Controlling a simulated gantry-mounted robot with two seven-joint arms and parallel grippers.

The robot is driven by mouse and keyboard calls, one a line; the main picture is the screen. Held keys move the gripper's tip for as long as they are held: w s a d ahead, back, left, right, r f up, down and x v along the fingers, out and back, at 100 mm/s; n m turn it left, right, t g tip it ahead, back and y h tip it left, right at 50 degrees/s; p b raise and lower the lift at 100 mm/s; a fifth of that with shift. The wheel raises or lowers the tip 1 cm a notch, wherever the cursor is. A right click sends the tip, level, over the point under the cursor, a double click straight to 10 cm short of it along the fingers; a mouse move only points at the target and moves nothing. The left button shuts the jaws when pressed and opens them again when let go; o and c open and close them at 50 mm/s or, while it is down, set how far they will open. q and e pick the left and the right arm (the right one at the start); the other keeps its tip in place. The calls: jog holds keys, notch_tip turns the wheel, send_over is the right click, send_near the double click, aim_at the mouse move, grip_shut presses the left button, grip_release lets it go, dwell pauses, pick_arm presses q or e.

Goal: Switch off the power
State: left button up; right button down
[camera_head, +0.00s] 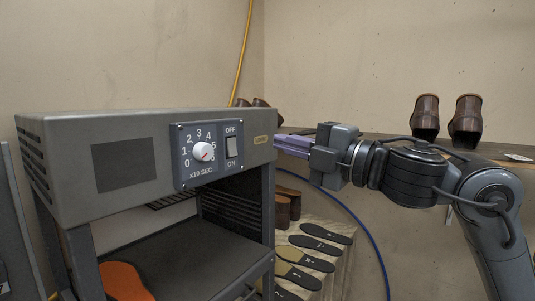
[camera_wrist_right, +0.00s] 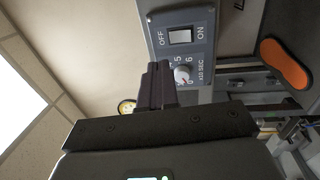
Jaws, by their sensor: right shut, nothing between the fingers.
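My right gripper (camera_head: 280,143) is shut and empty. In the head view its purple fingers lie just right of the machine's front corner, to the right of the switch. In the right wrist view the fingers (camera_wrist_right: 158,68) point towards the panel, near the dial. My left gripper is not in view.
A white timer dial (camera_head: 203,152) with a red pointer sits left of the switch. An orange sole (camera_head: 125,282) lies on the machine's lower shelf. Dark soles (camera_head: 305,262) lie on a board at right. Brown shoes (camera_head: 426,117) stand on a shelf behind my right arm.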

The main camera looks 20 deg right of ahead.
jog(key=s, duration=0.1)
jog(key=s+d, duration=0.2)
jog(key=shift+s+r+b, duration=0.15)
jog(key=shift+r+b, duration=0.1)
jog(key=shift+b, duration=0.15)
